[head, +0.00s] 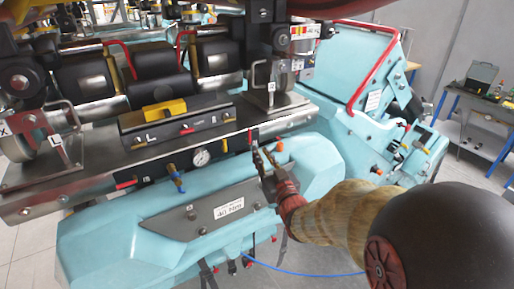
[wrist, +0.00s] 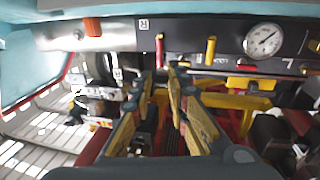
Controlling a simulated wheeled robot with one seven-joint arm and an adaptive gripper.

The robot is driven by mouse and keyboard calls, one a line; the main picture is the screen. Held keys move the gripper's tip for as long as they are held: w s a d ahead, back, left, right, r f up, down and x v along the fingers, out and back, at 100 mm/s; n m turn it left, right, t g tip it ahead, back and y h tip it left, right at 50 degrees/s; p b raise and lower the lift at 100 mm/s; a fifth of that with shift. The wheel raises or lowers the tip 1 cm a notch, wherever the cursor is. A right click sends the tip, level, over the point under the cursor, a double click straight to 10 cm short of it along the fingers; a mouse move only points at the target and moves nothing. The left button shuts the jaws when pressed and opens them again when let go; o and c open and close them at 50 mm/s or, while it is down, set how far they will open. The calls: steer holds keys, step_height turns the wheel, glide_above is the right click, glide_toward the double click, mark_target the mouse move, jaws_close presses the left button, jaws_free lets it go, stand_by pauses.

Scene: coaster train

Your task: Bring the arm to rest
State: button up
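My gripper (head: 263,155) is in front of the coaster train's metal panel, right of the round gauge, at the end of my outstretched arm. In the wrist view my gripper (wrist: 160,76) shows two yellow-and-black fingers with a narrow gap between their tips. Nothing is visibly held between them. A red lever (wrist: 159,50) on the panel lies just beyond the tips; I cannot tell whether they touch. A yellow lever (wrist: 210,50) stands beside it.
The turquoise train body (head: 100,235) and the panel (head: 220,130) with its pressure gauge (head: 201,158) are close to my gripper. An orange knob (head: 279,145) is just right of it. A blue hose (head: 300,273) hangs below. A blue-legged workbench (head: 480,120) stands at right.

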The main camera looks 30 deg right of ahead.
steer(key=shift+s+a, duration=0.15)
steer(key=shift+s, duration=0.45)
steer(key=s+a+f+n+g+y, duration=0.1)
steer(key=s+a+f+g+y, duration=0.1)
steer(key=s+a+g, duration=0.8)
steer(key=s+a+f+n+g+y, duration=0.1)
steer(key=s+a+f+g, duration=0.35)
steer(key=s, duration=1.15)
step_height(320, 180, down, 16)
steer(key=a+t+b, duration=0.1)
steer(key=b, duration=1.7)
steer(key=shift+a+r+t, duration=0.2)
steer(key=shift+a+t, duration=0.15)
